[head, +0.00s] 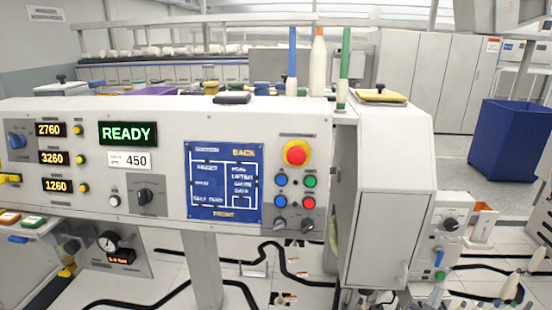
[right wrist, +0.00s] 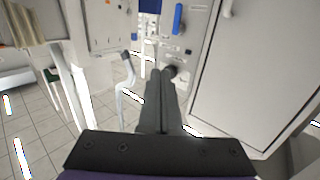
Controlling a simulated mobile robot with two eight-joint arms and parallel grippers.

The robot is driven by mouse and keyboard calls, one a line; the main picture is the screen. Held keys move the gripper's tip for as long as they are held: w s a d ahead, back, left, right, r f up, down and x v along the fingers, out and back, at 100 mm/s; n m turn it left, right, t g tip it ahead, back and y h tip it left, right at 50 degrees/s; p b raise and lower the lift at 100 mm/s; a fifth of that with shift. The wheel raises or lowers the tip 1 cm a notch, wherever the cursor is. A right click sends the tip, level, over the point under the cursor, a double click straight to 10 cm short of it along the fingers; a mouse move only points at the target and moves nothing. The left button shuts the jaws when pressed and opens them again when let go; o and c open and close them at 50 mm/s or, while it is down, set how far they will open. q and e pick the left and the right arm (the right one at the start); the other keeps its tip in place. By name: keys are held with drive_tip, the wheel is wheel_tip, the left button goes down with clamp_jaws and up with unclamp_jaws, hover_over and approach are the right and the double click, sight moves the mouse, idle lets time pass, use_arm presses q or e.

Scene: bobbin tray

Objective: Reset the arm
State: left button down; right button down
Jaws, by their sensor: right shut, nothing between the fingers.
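My right gripper (right wrist: 161,75) shows in the right wrist view as two long dark fingers lying side by side. They are shut with nothing between them. They point toward the lower part of a light grey machine panel; I cannot tell whether the tips touch it. In the head view, a dark and pale piece at the right edge (head: 541,228) may be part of my right arm. My left gripper is in neither view.
A control console (head: 160,190) with a READY display spans the left and middle. A grey cabinet (head: 385,200) stands right of it. A blue bin (head: 512,140) stands on the floor at right. Bobbins (head: 509,287) crowd the lower right. Black cables cross the floor.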

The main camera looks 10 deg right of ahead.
drive_tip(key=s+a+n+g+y+p, duration=0.1)
drive_tip(key=s+a+n+y+p, duration=0.1)
drive_tip(key=a, duration=0.9)
drive_tip(key=s+a+n+g+y+p, duration=0.1)
drive_tip(key=s+a+n+y+p, duration=0.2)
drive_tip(key=a, duration=0.8)
drive_tip(key=s+a+n+g+y+p, duration=0.2)
drive_tip(key=s+a+n+y, duration=0.4)
drive_tip(key=s+a+y, duration=0.2)
drive_tip(key=a+y, duration=0.2)
drive_tip(key=a, duration=0.1)
drive_tip(key=shift+s+a+r+p, duration=0.15)
drive_tip(key=shift+a+r+p, duration=0.2)
drive_tip(key=shift+d, duration=0.1)
